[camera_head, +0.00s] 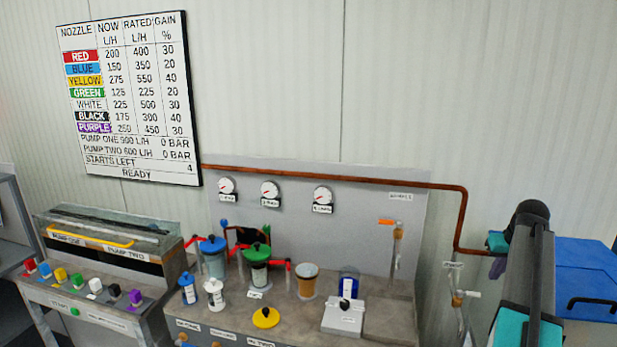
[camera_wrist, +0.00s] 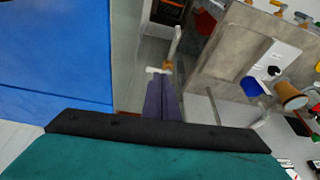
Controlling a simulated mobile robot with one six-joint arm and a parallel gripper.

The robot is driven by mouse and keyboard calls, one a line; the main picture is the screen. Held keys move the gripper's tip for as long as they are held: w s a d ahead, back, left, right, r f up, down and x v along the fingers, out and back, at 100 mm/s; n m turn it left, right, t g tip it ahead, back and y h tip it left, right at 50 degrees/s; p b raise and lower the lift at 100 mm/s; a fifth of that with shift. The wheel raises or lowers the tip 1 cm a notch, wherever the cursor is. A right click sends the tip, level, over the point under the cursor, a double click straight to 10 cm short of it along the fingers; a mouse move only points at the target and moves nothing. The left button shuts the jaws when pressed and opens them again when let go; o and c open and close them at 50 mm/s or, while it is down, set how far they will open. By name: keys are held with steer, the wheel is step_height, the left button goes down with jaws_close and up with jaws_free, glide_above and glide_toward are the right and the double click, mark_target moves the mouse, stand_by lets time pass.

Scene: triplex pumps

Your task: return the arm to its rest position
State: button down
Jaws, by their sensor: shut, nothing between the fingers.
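My arm (camera_head: 528,270), dark with teal panels, stands folded upright at the right of the head view, in front of the wall and a blue box. My gripper (camera_wrist: 161,80) shows in the wrist view as two purple fingers pressed together, shut and empty. In the head view only a small purple and teal part shows left of the arm's top. The gripper is apart from the bench; a white-handled tap (camera_wrist: 172,62) appears just beyond the fingertips in the wrist view, and I cannot tell its distance.
The grey pump bench (camera_head: 385,325) with cups, valves and gauges stands left of my arm. A copper pipe (camera_head: 400,183) runs along the wall and drops near the arm. The blue box (camera_head: 585,275) is on the right. A button console (camera_head: 95,290) stands far left.

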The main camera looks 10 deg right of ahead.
steer(key=w+a+f+n+g, duration=0.1)
steer(key=w+a+f, duration=0.1)
steer(key=a+f, duration=0.6)
steer(key=w+a+f+y, duration=0.15)
steer(key=a+f, duration=0.35)
steer(key=a, duration=0.6)
steer(key=w+a+f+n+g, duration=0.1)
steer(key=w+a+f, duration=0.1)
steer(key=a+f, duration=0.6)
steer(key=s+a+f+n+g, duration=0.1)
steer(key=s+a+f, duration=0.3)
steer(key=a, duration=0.5)
steer(key=s+a+f, duration=0.4)
steer(key=a+f, duration=0.1)
steer(key=a, duration=0.4)
steer(key=s+a+f+n+g, duration=0.1)
steer(key=s+a+f, duration=0.25)
steer(key=a, duration=0.55)
steer(key=s+f+g+b, duration=0.5)
steer(key=s+f+b, duration=0.5)
steer(key=s+f, duration=1.5)
step_height(320, 180, down, 4)
steer(key=shift+s+d+r, duration=0.1)
steer(key=shift+s+d, duration=0.2)
steer(key=shift+s, duration=0.1)
